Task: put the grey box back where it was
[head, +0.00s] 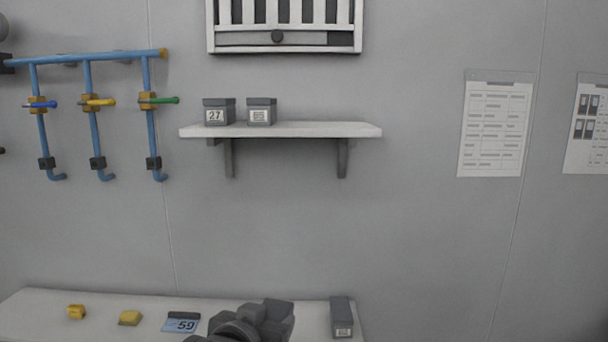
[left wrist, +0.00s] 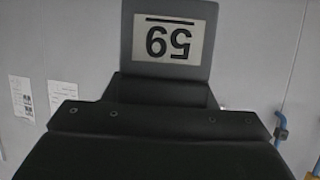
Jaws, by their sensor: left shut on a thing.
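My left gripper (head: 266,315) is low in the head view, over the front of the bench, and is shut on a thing. In the left wrist view, a dark grey box face (left wrist: 203,82) with a pale label stands just beyond the dark gripper body. The label's number looks like 59. In the head view the held box cannot be told clearly from the grey gripper parts. Two other grey boxes stand on the wall shelf (head: 330,130): one labelled 21 or 27 (head: 219,111) and one with small print (head: 262,111). My right gripper is not in view.
The shelf's right half is bare. On the bench (head: 35,306) lie two yellow pieces (head: 76,311) (head: 130,318), a blue numbered card or display (head: 181,324) and a grey labelled block (head: 341,316). Blue pipes with coloured handles (head: 95,103) are left of the shelf; a slatted panel (head: 284,25) hangs above.

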